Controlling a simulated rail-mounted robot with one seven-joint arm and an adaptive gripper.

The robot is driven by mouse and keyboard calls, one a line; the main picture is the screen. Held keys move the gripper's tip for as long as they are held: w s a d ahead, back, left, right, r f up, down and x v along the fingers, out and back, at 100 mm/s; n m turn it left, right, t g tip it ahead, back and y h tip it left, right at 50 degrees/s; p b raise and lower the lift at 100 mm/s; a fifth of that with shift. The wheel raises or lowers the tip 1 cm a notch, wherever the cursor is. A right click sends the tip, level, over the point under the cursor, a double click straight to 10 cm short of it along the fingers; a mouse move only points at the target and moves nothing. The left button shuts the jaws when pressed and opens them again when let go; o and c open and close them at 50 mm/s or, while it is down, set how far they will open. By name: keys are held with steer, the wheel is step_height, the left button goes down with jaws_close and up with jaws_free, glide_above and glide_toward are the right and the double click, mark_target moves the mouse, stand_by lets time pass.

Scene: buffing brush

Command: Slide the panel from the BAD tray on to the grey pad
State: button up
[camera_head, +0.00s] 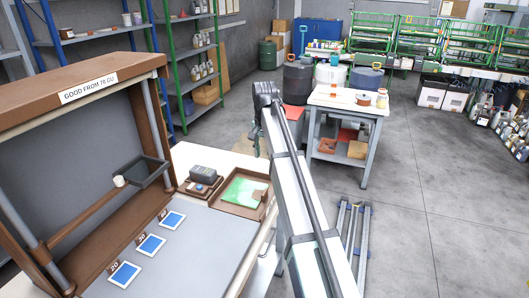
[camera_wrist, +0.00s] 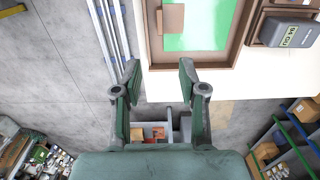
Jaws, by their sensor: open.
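A green panel (camera_head: 243,190) lies in a shallow brown tray (camera_head: 236,208) at the right end of the bench, with a small brown block (camera_head: 259,195) over its edge. No BAD label is legible. In the wrist view the panel (camera_wrist: 215,25) and the tray rim (camera_wrist: 190,62) are at the top, cut off by the frame. My gripper (camera_wrist: 160,72) is open and empty, its fingertips by the tray's near edge in the picture; height is unclear. A grey surface (camera_head: 190,255) covers the front of the bench; I cannot tell whether it is the grey pad.
A dark meter (camera_head: 203,171) stands beside the tray; it reads 94 GU in the wrist view (camera_wrist: 292,32). Several blue squares (camera_head: 150,245) with number tags lie on the grey surface. A brown-framed booth (camera_head: 75,75) rises behind. A white cart (camera_head: 345,100) stands beyond, with open floor right.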

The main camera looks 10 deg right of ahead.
steer(key=shift+f, duration=0.1)
step_height(320, 180, down, 17)
steer(key=p, duration=0.3)
steer(key=shift+f+p, duration=0.1)
steer(key=shift+p, duration=0.3)
jaws_close()
